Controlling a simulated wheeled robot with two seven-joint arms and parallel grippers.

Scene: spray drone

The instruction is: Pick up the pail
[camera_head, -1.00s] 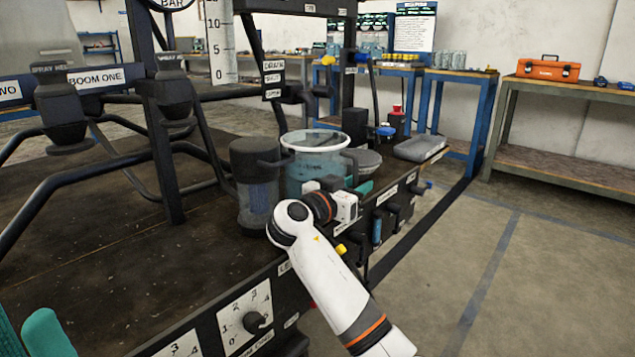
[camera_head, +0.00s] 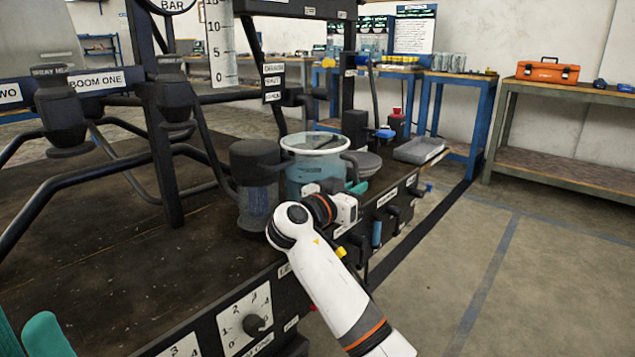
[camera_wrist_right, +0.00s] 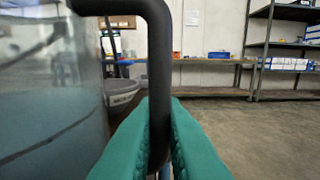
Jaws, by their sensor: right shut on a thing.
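The pail (camera_head: 310,178) is a clear, bluish container with a white rim and a dark side handle. It stands upright on the dark deck, beside a black-topped cylinder. My right gripper (camera_head: 358,188) is at the pail's near right side. In the right wrist view its teal fingers (camera_wrist_right: 159,125) are shut on the black handle (camera_wrist_right: 159,60), with the pail's clear wall (camera_wrist_right: 50,100) at left. The pail's lower part is partly hidden by my right arm. My left gripper (camera_head: 30,338) shows only in part at the bottom left corner, its teal fingers apart.
The black-topped cylinder (camera_head: 256,185) stands close to the pail's left. A grey round lid-like item (camera_head: 368,163) and a grey tray (camera_head: 420,150) lie behind it at right. Black boom pipes (camera_head: 100,175) fill the left. The floor at right is clear.

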